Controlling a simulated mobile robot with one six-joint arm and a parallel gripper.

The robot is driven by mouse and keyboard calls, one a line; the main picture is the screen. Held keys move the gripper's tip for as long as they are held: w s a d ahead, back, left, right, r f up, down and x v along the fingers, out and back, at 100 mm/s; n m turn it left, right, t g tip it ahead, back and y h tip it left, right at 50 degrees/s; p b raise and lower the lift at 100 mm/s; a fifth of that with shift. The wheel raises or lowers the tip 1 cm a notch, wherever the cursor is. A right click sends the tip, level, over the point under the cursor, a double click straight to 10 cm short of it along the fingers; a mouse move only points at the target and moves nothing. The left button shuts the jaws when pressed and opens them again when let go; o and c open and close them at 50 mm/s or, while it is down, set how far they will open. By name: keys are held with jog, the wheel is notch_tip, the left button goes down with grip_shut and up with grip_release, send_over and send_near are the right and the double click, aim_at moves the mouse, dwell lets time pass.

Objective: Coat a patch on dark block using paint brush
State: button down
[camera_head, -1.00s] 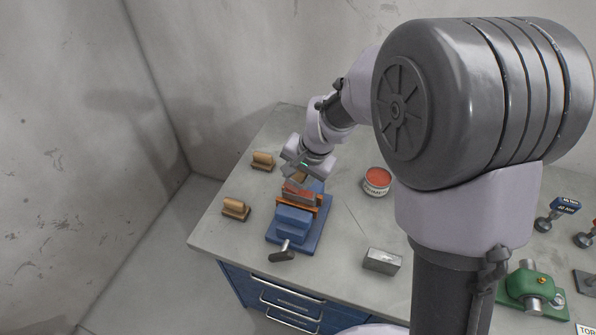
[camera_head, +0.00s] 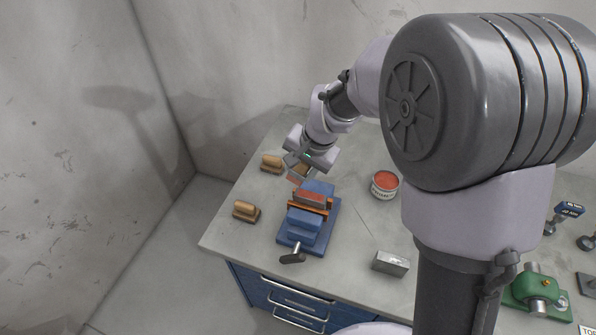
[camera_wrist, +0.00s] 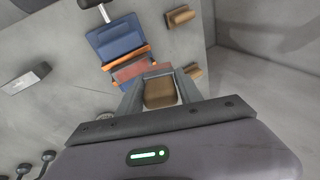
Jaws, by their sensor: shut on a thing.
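My gripper (camera_head: 304,164) is shut on the paint brush (camera_head: 300,172), holding it by its brown handle. The handle also shows between the fingers in the wrist view (camera_wrist: 160,92). Reddish bristles point down and left in the head view, just behind the vise. The block (camera_head: 312,197) is clamped in the blue vise (camera_head: 300,235) between orange-brown jaw faces; its upper face shows red. It also appears in the wrist view (camera_wrist: 128,71), reddish and beyond the brush. The brush appears apart from the block's red face.
A paint can with red paint (camera_head: 385,185) stands right of the vise. Two wooden-handled blocks (camera_head: 271,163) (camera_head: 245,211) lie to its left. A light grey metal block (camera_head: 390,263) is front right. A green device (camera_head: 538,290) stands at far right. The bench's left edge is near.

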jog(key=shift+w+r+p, duration=0.15)
jog(key=shift+r+p, duration=0.4)
jog(key=shift+r, duration=0.3)
jog(key=shift+a+r+p, duration=0.1)
jog(key=shift+r+p, duration=0.8)
jog(key=shift+r, duration=0.4)
